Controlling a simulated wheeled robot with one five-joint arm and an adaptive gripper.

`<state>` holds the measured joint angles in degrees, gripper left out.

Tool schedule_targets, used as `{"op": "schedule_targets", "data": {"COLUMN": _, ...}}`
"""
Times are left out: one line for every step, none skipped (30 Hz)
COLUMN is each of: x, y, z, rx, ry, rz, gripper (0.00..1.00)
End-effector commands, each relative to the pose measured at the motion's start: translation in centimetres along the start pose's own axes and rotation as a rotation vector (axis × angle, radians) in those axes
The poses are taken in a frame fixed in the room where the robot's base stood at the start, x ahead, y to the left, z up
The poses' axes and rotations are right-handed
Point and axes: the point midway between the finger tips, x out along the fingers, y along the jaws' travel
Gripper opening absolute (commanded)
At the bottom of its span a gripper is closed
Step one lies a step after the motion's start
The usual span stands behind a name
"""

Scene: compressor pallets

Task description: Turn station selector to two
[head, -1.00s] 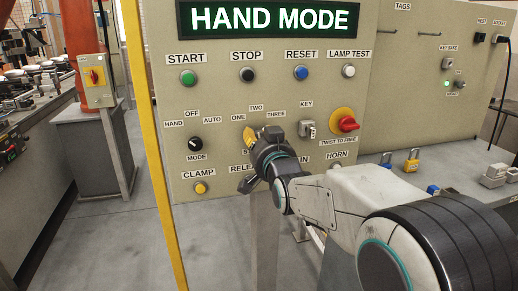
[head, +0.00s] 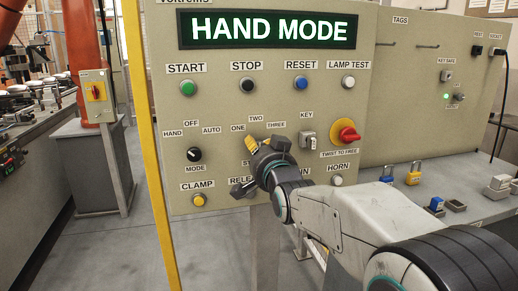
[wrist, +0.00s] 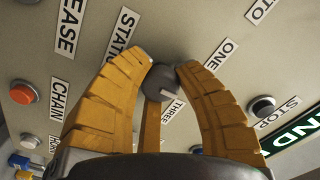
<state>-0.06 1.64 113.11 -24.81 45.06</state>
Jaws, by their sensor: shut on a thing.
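The station selector (wrist: 160,78) is a small dark knob on the beige panel, between the ONE, THREE and STATION labels in the wrist view. My gripper (wrist: 163,72) has its yellow fingers shut on the knob, one on each side. A pale mark shows on the knob, but I cannot tell exactly where it points. The TWO label (head: 256,118) shows above the gripper in the head view; in the wrist view it is hidden, as a finger covers part of the panel. In the head view my gripper (head: 252,145) covers the knob.
The display (head: 270,29) reads HAND MODE. The mode knob (head: 194,155) and yellow clamp button (head: 199,199) are left of my gripper. The key switch (head: 307,139) and red twist-to-free knob (head: 347,133) are close on its right. Padlocks (head: 413,173) stand on a grey shelf.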

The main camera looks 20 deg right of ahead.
Motion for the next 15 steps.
{"op": "schedule_targets", "data": {"x": 0.03, "y": 0.33, "z": 0.5, "rx": 0.0, "ry": -0.011, "rz": 0.008, "gripper": 0.32}}
{"op": "schedule_targets", "data": {"x": 0.03, "y": 0.32, "z": 0.49, "rx": -0.001, "ry": -0.011, "rz": 0.008, "gripper": 0.35}}
{"op": "schedule_targets", "data": {"x": 0.03, "y": 0.29, "z": 0.45, "rx": -0.001, "ry": -0.01, "rz": 0.007, "gripper": 0.38}}
{"op": "schedule_targets", "data": {"x": 0.03, "y": 0.27, "z": 0.41, "rx": -0.001, "ry": -0.009, "rz": 0.007, "gripper": 0.41}}
{"op": "schedule_targets", "data": {"x": 0.03, "y": 0.24, "z": 0.38, "rx": -0.001, "ry": -0.008, "rz": 0.006, "gripper": 0.43}}
{"op": "schedule_targets", "data": {"x": 0.02, "y": 0.21, "z": 0.33, "rx": -0.001, "ry": -0.007, "rz": 0.005, "gripper": 0.47}}
{"op": "schedule_targets", "data": {"x": 0.02, "y": 0.19, "z": 0.3, "rx": -0.001, "ry": -0.007, "rz": 0.005, "gripper": 0.5}}
{"op": "schedule_targets", "data": {"x": 0.02, "y": 0.17, "z": 0.27, "rx": -0.001, "ry": -0.006, "rz": 0.004, "gripper": 0.52}}
{"op": "schedule_targets", "data": {"x": 0.02, "y": 0.16, "z": 0.24, "rx": -0.001, "ry": -0.005, "rz": 0.004, "gripper": 0.56}}
{"op": "schedule_targets", "data": {"x": 0.01, "y": 0.15, "z": 0.21, "rx": -0.001, "ry": -0.005, "rz": 0.003, "gripper": 0.57}}
{"op": "schedule_targets", "data": {"x": 0.01, "y": 0.13, "z": 0.2, "rx": -0.001, "ry": -0.004, "rz": 0.003, "gripper": 0.57}}
{"op": "schedule_targets", "data": {"x": 0.01, "y": 0.12, "z": 0.17, "rx": -0.001, "ry": -0.004, "rz": 0.003, "gripper": 0.57}}
{"op": "schedule_targets", "data": {"x": 0.01, "y": 0.11, "z": 0.16, "rx": -0.001, "ry": -0.003, "rz": 0.003, "gripper": 0.57}}
{"op": "schedule_targets", "data": {"x": 0.01, "y": 0.1, "z": 0.15, "rx": -0.001, "ry": -0.003, "rz": 0.002, "gripper": 0.57}}
{"op": "schedule_targets", "data": {"x": 0.01, "y": 0.09, "z": 0.13, "rx": -0.001, "ry": -0.003, "rz": 0.002, "gripper": 0.57}}
